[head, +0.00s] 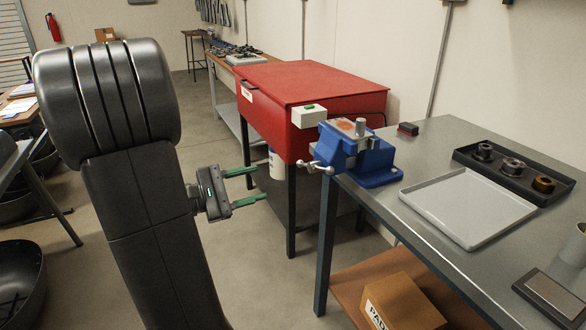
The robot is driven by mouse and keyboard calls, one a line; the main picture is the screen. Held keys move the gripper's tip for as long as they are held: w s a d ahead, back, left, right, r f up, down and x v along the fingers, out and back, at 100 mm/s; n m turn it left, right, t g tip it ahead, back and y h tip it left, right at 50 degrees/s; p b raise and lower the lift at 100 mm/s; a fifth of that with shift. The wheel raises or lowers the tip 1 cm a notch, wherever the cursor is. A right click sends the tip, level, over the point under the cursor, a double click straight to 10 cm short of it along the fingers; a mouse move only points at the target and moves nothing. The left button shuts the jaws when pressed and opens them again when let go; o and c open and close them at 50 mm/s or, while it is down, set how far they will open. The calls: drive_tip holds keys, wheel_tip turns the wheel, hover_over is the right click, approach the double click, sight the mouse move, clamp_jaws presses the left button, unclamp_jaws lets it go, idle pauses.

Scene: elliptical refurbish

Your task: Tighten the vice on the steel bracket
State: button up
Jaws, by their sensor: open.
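A blue vice (345,150) is mounted at the left corner of the metal workbench in the head view. Its handle (314,167) sticks out on its left, front side. A grey upright piece, perhaps the steel bracket (360,128), stands at the top of the vice. I cannot tell whether the jaws touch it. My gripper (250,185) is open and empty, with its two green fingers pointing right. It is in the air left of the vice handle and apart from it.
A red cabinet (300,85) stands behind the vice, with a white box with a green button (308,116). On the workbench (440,145) are a white tray (465,205), a dark tray with round parts (515,185) and a red-and-black block (408,129). A cardboard box (400,300) sits below.

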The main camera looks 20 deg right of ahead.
sight(309, 168)
drive_tip(key=d, duration=0.4)
drive_tip(key=w+d, duration=0.1)
drive_tip(key=d, duration=0.4)
drive_tip(key=d+b, duration=0.1)
drive_tip(key=d, duration=0.3)
drive_tip(key=shift+w+d, duration=0.3)
drive_tip(key=shift+d, duration=0.05)
drive_tip(key=shift+r, duration=0.1)
clamp_jaws()
